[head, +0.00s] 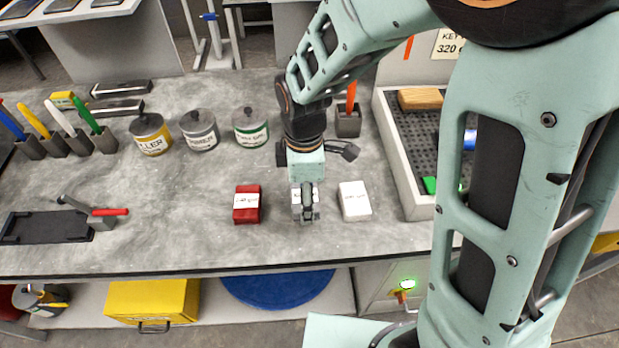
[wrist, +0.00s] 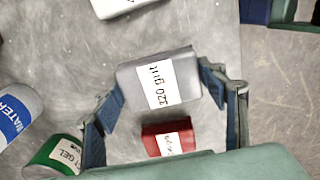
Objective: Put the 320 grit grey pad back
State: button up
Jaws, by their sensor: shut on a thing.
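The grey pad (wrist: 140,90) bears a white label reading "320 grit" in the wrist view. My gripper (wrist: 168,92) is shut on it, with one finger at each side. In the head view my gripper (head: 305,210) points down over the front middle of the bench, and the grey pad (head: 297,205) shows partly behind the fingers. I cannot tell whether the pad touches the bench. A red pad (head: 247,204) lies just left of it and a white pad (head: 355,201) just right, both apart from it. A sign reading "KEY" and "320" (head: 450,43) stands at the back right, partly hidden.
A walled tray with a dark perforated floor (head: 408,135) stands right, partly behind my arm. It holds a wooden block (head: 420,99) and a green item (head: 430,185). Several labelled cans, including a green one (head: 250,127), line the back.

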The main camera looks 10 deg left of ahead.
jog(key=shift+f+b, duration=0.85)
jog(key=shift+f, duration=0.65)
jog(key=shift+f, duration=0.15)
jog(key=o, duration=1.1)
notch_tip(320, 180, up, 12)
jog(key=shift+r+p, duration=0.2)
jog(key=shift+p, duration=0.15)
